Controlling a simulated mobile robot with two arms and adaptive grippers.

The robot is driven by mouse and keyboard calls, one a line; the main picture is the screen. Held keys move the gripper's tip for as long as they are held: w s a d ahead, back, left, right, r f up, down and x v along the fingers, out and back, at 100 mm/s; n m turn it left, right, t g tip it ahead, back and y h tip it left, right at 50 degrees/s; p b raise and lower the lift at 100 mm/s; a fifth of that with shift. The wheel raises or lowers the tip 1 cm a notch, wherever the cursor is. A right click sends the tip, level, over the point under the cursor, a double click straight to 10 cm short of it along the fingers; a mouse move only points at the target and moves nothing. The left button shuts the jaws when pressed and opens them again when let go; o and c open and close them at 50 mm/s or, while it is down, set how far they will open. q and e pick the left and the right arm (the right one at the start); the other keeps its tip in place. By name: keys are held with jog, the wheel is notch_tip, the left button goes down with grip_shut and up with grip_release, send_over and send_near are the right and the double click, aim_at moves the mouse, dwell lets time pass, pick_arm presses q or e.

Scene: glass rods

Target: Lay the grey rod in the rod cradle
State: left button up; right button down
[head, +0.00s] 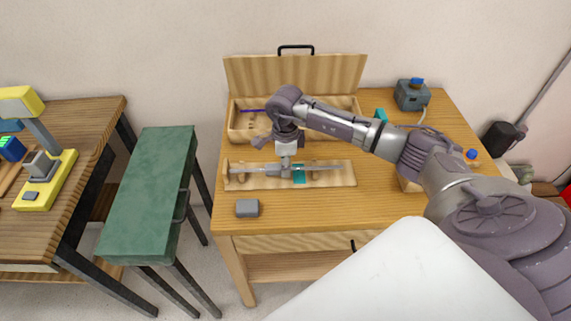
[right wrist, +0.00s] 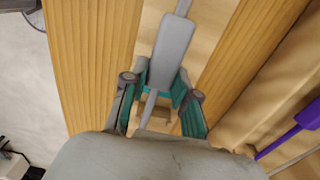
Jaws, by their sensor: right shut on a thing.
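The grey rod (head: 322,168) lies lengthwise over the rod cradle (head: 339,180), a long pale wooden tray with upright end supports. My right gripper (head: 291,173) is shut on the rod near its middle, with teal pads showing. In the right wrist view, the rod's thick grey part (right wrist: 172,50) shows between the gripper's fingers (right wrist: 162,105), its thin end pointing back under the wrist. The rod runs roughly parallel to the cradle's long sides. I cannot tell whether the rod touches the supports. My left gripper is not in view.
Behind the cradle stands an open wooden box (head: 239,130) with a purple rod (head: 252,111) in it. A small grey block (head: 247,208) lies in front of the cradle. A grey device (head: 411,96) stands at the back right. A green bench (head: 150,190) stands to the left.

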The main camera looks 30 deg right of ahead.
jog(key=shift+f+b, duration=0.4)
jog(key=shift+b, duration=0.05)
jog(key=c, duration=0.8)
grip_release()
jog(key=shift+r, duration=0.1)
